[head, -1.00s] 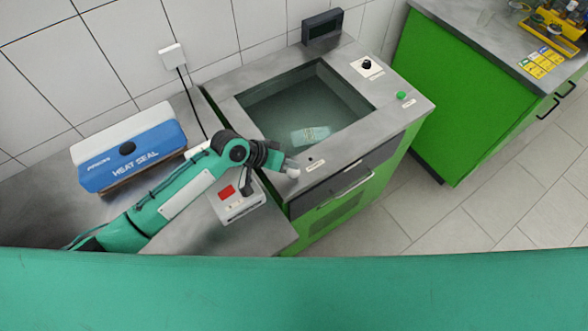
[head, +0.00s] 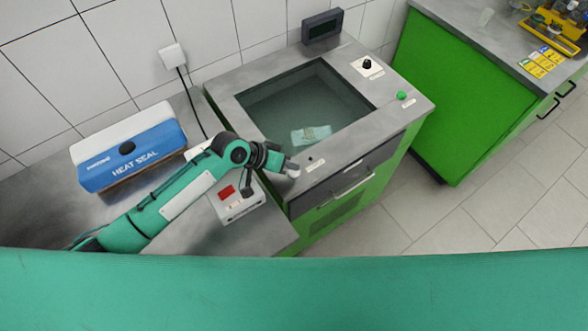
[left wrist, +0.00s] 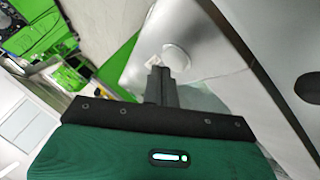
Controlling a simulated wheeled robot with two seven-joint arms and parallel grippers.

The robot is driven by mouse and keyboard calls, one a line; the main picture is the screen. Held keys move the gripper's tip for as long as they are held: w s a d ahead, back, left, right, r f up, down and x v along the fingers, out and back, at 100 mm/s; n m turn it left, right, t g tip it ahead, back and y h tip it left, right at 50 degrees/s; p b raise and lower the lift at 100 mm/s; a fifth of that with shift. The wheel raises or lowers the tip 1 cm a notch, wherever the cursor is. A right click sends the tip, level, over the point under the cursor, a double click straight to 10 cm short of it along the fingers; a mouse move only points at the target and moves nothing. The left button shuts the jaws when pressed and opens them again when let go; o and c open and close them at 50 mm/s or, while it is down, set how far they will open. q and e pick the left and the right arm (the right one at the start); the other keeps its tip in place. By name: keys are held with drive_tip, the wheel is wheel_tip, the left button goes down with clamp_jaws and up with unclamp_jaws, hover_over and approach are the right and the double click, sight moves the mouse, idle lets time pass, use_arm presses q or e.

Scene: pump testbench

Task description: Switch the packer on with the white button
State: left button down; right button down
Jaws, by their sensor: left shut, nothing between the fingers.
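The white round button (head: 292,171) is on the front left corner of the grey bench top with the sunken tank (head: 262,90). My left gripper (head: 283,164) is right at this button, shut and empty. In the left wrist view the closed fingertips (left wrist: 158,72) sit just beside the white disc of the button (left wrist: 176,57). I cannot tell whether they touch it. A pale green packet (head: 311,135) lies in the tank. My right gripper is not in view.
A green button (head: 402,95), a black knob (head: 367,64) and a dark display (head: 322,25) are on the bench. A blue and white heat sealer (head: 132,150) and a white box with a red switch (head: 240,203) stand left. A green cabinet (head: 470,90) stands right.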

sight(290, 172)
use_arm(q)
drive_tip(key=shift+f, duration=0.45)
idle(0.6)
drive_tip(key=shift+r+p, duration=0.75)
drive_tip(key=shift+r, duration=0.15)
wheel_tip(290, 172, up, 6)
drive_tip(key=p, duration=0.5)
drive_tip(key=shift+p, duration=0.35)
